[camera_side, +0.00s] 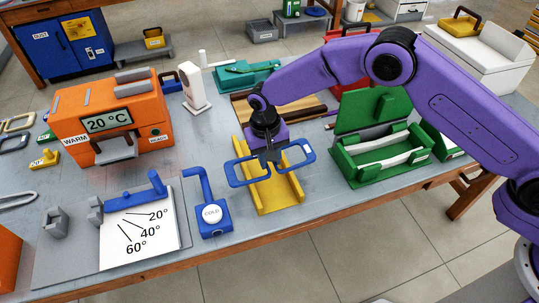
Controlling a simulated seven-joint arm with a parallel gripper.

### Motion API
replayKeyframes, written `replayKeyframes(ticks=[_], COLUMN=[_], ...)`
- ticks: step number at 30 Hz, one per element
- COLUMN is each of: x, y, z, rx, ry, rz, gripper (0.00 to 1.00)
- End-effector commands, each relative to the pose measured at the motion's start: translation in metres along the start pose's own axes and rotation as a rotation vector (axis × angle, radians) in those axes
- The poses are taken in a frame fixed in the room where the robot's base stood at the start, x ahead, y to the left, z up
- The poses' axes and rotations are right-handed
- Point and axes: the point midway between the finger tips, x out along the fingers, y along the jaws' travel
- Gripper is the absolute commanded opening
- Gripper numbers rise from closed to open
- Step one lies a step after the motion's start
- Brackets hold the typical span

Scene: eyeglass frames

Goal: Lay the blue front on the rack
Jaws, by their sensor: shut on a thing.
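The blue front (311,154) is a pair of empty lens rims, one to each side of my gripper (271,158). My gripper points down and is shut on the middle of the front, hiding the bridge. The front is over a yellow channel-shaped rack (289,203) with two raised side walls, and its rims reach out past both walls. I cannot tell from this one view whether the front touches the rack or hangs just above it.
An orange warmer (75,121) reading 20 °C stands left. An open green case (378,160) is right. Wooden strips lie behind the rack. Bare table lies between rack and case.

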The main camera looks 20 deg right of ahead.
Motion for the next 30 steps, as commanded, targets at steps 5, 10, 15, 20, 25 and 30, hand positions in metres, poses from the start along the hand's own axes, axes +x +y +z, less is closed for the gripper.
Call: replayKeyframes(ticks=[5, 10, 15, 20, 25, 30], x=[0.003, 0.006, 0.009, 0.011, 0.014, 0.017], y=[0.0, -0.001, -0.001, -0.001, -0.001, -0.002], z=[0.0, 0.0, 0.0, 0.0, 0.0, 0.0], rx=[0.0, 0.0, 0.0, 0.0, 0.0, 0.0], ry=[0.001, 0.001, 0.001, 0.001, 0.001, 0.001], rz=[0.0, -0.001, -0.001, -0.001, -0.001, -0.001], gripper=[0.0, 0.0, 0.0, 0.0, 0.0, 0.0])
